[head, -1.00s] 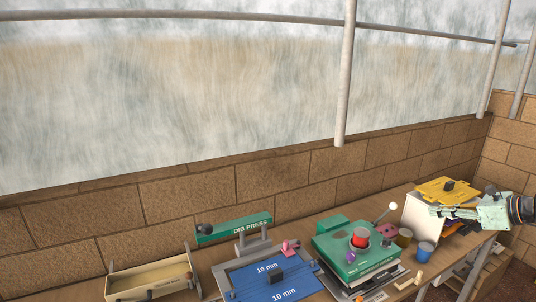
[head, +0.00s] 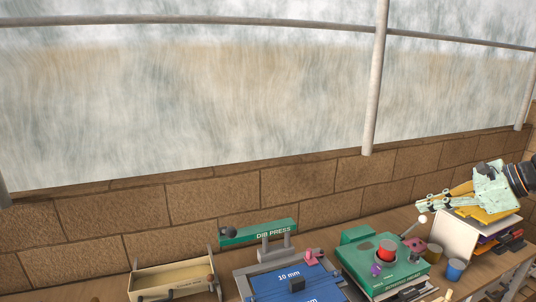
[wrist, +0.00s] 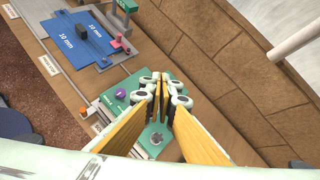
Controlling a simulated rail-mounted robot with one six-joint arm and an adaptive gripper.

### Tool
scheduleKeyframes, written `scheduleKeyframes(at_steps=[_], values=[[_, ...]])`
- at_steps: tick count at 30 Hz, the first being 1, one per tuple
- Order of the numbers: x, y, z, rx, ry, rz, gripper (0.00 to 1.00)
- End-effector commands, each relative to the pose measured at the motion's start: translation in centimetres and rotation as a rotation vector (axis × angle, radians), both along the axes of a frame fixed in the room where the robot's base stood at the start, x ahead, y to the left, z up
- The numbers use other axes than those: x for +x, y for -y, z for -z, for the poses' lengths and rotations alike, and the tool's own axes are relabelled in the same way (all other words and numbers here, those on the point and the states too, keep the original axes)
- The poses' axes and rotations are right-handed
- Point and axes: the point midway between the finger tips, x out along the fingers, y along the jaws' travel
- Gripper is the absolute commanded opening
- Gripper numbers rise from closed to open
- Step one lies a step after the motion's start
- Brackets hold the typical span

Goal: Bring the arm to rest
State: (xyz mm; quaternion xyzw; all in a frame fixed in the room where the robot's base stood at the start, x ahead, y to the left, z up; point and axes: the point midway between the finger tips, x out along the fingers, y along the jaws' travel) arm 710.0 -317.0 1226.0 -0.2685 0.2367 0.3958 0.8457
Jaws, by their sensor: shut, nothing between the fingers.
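My gripper (head: 421,207) is at the right of the head view, pale green with yellow finger pads. It is raised over the bench, in front of the white box, and points left. In the wrist view the fingers (wrist: 163,95) are closed together with nothing between them. Below the fingers in the wrist view lies the green machine with a purple knob (wrist: 121,94). In the head view this green machine (head: 408,276) carries a red cylinder (head: 387,250) and a white-knobbed lever (head: 422,219).
The blue 10 mm board (head: 275,287), green dib press (head: 258,232) and wooden tray (head: 172,278) stand along the bench to the left. Blue (head: 455,269) and brown cups stand beside the green machine. A brick wall (head: 212,195) runs behind. The air left of the gripper is clear.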

Motion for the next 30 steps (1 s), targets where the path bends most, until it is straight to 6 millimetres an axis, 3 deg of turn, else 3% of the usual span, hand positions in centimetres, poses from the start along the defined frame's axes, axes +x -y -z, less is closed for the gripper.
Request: scheduleKeyframes(at_steps=[3, 15, 30], values=[[-0.8, -3.2, -1.4, -0.044, 0.006, -0.070, 0.00], [-4.5, -12.5, -5.0, -0.189, 0.027, -0.295, 0.00], [-11.2, -22.1, -8.3, -0.372, 0.068, -0.570, 0.00]])
